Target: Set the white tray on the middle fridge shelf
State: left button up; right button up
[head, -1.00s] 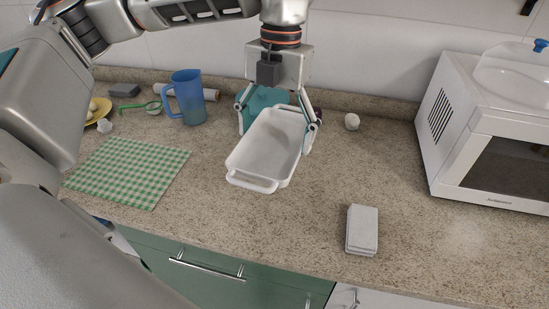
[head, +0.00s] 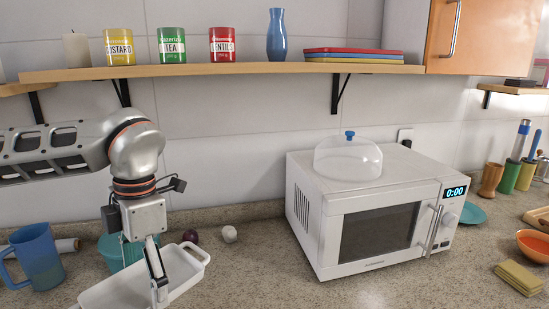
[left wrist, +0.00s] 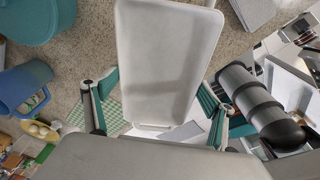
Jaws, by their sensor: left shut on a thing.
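The white tray (head: 187,266) is a shallow rectangular dish with a handle at its end, at the lower left of the head view and partly cut off by the frame. My left gripper (head: 154,283) is shut on it, and its arm comes in from the left. In the left wrist view the tray (left wrist: 165,65) stretches away from the gripper (left wrist: 160,118), one finger to each side of it. The fridge and its middle shelf are not in view.
A white microwave (head: 375,220) with a clear dome (head: 347,158) on top stands right of the tray. A blue pitcher (head: 36,263) and a teal pot (head: 115,250) are close by at left. A wall shelf (head: 220,70) holds cans. Counter between tray and microwave is mostly clear.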

aim_at(147, 286)
pick_arm(q)
jog(key=f+m, duration=0.1)
jog(key=m, duration=0.2)
jog(key=f+m, duration=0.2)
jog(key=m, duration=0.2)
jog(key=f+m+t, duration=0.1)
jog(key=f+m, duration=0.1)
jog(key=m, duration=0.2)
jog(key=shift+w+a+f, duration=0.1)
jog(key=shift+w+a, duration=0.25)
jog(key=shift+w, duration=0.05)
notch_tip(147, 286, down, 5)
jog(key=m+t, duration=0.1)
jog(key=m, duration=0.9)
jog(key=shift+s+a+m, duration=0.1)
jog(key=shift+s+m, duration=0.05)
jog(key=shift+m, duration=0.25)
jog(key=m, duration=0.2)
jog(key=f+m, duration=0.1)
jog(key=m, duration=0.1)
jog(key=f+m+h, duration=0.1)
jog(key=shift+s+f+m, duration=0.15)
jog(key=shift+s+m, duration=0.2)
jog(key=shift+m, duration=0.05)
jog(key=shift+w, duration=0.1)
